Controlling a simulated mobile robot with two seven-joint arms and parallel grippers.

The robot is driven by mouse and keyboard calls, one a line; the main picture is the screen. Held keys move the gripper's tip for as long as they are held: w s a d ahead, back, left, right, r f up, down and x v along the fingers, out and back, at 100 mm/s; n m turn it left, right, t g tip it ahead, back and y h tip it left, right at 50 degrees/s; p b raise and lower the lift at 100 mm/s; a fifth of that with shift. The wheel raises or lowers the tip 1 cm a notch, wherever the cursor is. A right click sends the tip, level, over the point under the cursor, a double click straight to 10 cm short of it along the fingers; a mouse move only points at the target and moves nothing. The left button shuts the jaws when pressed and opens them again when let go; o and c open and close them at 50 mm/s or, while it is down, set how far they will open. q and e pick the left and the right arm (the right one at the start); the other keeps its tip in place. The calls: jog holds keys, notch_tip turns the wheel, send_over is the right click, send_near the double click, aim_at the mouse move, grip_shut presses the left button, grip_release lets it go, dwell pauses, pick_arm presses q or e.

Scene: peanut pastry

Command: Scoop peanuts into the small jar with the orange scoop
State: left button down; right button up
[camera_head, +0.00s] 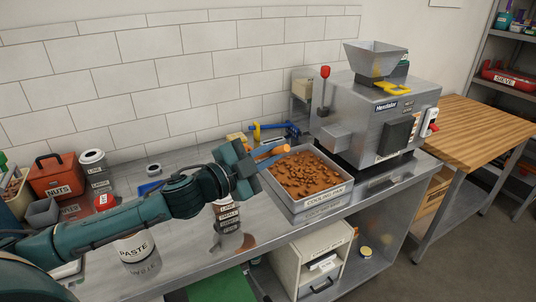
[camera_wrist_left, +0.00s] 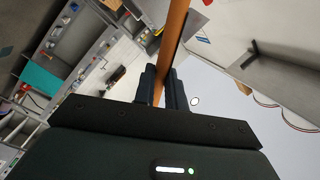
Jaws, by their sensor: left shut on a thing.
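My left gripper (camera_head: 252,163) is shut on the orange scoop (camera_head: 272,152), just left of the peanut tray. In the left wrist view the scoop's orange handle (camera_wrist_left: 174,35) runs up from between the closed fingers (camera_wrist_left: 163,88). The scoop's far end is not clear, so I cannot tell whether it holds peanuts. The brown peanuts (camera_head: 304,174) lie in a metal tray (camera_head: 318,205). A small labelled jar (camera_head: 228,218) stands on the bench below my gripper, its upper part partly hidden by my arm. My right gripper is not in view.
A metal grinding machine (camera_head: 375,115) stands right of the tray. Blue and yellow tools (camera_head: 275,131) lie behind it. At left are a NUTS box (camera_head: 57,177), a labelled canister (camera_head: 94,166) and a PASTE container (camera_head: 136,252). Bare bench (camera_head: 175,245) shows between PASTE and the small jar.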

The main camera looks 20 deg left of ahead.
pick_arm(q)
jog(key=shift+s+a+f+b, duration=0.15)
jog(key=shift+a+f+b, duration=0.1)
jog(key=shift+b, duration=0.55)
jog(key=shift+r+t, duration=0.3)
jog(key=shift+r, duration=0.35)
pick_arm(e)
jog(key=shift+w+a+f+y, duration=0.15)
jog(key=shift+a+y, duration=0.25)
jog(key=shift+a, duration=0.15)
pick_arm(q)
jog(key=shift+p, duration=0.4)
